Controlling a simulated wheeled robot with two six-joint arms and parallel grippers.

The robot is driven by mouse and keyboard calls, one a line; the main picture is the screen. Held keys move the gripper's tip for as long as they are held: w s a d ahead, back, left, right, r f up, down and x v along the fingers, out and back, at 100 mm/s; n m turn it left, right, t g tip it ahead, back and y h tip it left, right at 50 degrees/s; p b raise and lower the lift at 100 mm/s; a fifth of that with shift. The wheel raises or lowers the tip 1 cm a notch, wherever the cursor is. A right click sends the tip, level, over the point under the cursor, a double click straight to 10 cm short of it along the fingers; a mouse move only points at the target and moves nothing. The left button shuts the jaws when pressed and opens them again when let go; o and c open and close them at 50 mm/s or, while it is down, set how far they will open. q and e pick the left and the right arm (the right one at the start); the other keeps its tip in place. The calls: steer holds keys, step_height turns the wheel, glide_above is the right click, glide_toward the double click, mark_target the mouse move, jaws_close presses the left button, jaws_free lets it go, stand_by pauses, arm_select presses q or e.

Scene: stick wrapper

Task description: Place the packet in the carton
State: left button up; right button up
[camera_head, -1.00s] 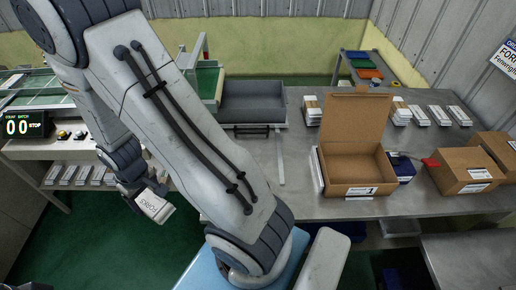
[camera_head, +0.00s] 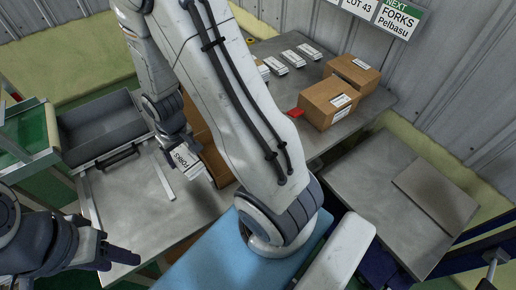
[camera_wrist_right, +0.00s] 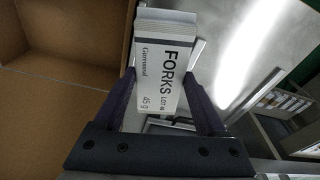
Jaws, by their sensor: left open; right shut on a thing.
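The packet (camera_head: 187,160) is a white block labelled FORKS. My right gripper (camera_head: 181,148) is shut on it, and its two fingers hold the packet's sides in the right wrist view (camera_wrist_right: 163,90). The open brown carton (camera_head: 214,166) stands on the table, largely hidden behind my right arm in the head view. In the right wrist view the carton's inside (camera_wrist_right: 60,60) fills the left, with the packet just beside or over its edge; I cannot tell which. My left gripper (camera_head: 122,257) is open and empty at the lower left.
A grey bin (camera_head: 105,128) stands at the table's left. Closed brown boxes (camera_head: 330,102) with a red thing (camera_head: 295,113) beside them, and several white packets (camera_head: 291,58), lie at the back. A side table (camera_head: 385,205) holds a flat brown sheet (camera_head: 437,193). Bare metal tabletop (camera_head: 140,205) is clear.

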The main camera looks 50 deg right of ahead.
steer(key=s+d+f+m+h+b, duration=0.1)
steer(key=d+m+b, duration=0.2)
steer(key=d, duration=0.6)
steer(key=s+d+f+m+b, duration=0.2)
steer(key=d+m+b, duration=0.15)
steer(key=d, duration=0.45)
steer(key=shift+g, duration=0.3)
steer(key=f, duration=0.4)
steer(key=shift+d+f, duration=0.25)
steer(key=shift+f, duration=0.15)
step_height(320, 180, down, 4)
steer(key=shift+w+f+b, duration=0.1)
steer(key=shift+f+b, duration=0.1)
steer(key=shift+b, duration=0.3)
steer(key=shift+r, duration=0.1)
steer(key=shift+f, duration=0.25)
steer(key=o, duration=1.3)
steer(key=shift+r, duration=0.1)
